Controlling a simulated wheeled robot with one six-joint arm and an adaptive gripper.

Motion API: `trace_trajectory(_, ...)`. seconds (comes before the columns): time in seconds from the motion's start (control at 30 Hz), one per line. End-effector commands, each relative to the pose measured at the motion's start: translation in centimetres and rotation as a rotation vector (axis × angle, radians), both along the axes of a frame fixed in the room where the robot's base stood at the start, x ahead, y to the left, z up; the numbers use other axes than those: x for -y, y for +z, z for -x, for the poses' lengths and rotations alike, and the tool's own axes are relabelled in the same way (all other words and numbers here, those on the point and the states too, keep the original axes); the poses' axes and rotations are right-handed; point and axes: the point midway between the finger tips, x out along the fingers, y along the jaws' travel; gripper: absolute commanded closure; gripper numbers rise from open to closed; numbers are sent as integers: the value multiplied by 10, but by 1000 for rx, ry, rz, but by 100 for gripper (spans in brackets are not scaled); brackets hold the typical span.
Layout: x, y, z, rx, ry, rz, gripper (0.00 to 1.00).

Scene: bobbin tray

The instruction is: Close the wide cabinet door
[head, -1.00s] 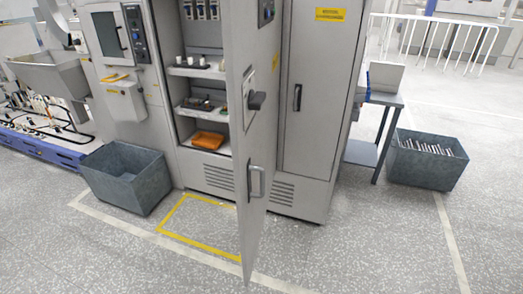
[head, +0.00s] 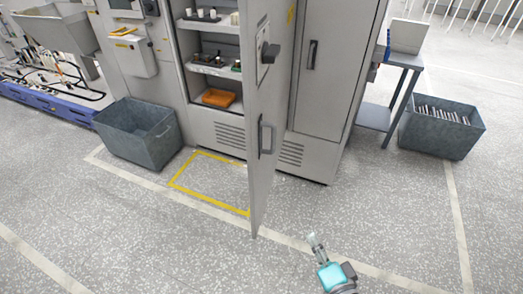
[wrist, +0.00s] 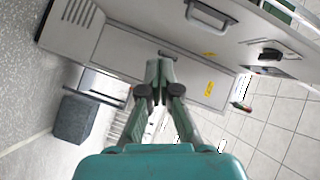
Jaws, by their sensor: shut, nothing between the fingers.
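The wide cabinet door (head: 262,110) stands wide open, swung out toward me, with a bar handle (head: 265,138) low on its face and a dark knob latch (head: 270,53) above. The open cabinet (head: 212,75) behind it shows shelves with small parts and an orange tray (head: 217,97). My gripper (head: 313,240) is low, to the right of the door's bottom corner and apart from it. In the wrist view my gripper (wrist: 160,62) is shut and empty, with the door (wrist: 235,25) and its handle (wrist: 210,14) across the top.
A narrow closed cabinet door (head: 330,65) is to the right. Grey bins stand at left (head: 140,133) and right (head: 441,127), the right one beside a small table (head: 375,115). Yellow tape (head: 205,197) marks the floor. The floor in front is clear.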

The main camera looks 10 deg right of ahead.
Motion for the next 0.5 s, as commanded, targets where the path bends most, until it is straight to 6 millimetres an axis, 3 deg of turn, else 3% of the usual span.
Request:
trace_trajectory(0.03, -2, 12, -16, 13, 15, -46, 100)
trace_trajectory(0.2, -10, 50, -60, 27, 84, -212, 100)
trace_trajectory(0.5, -23, 107, -105, 27, 203, -395, 100)
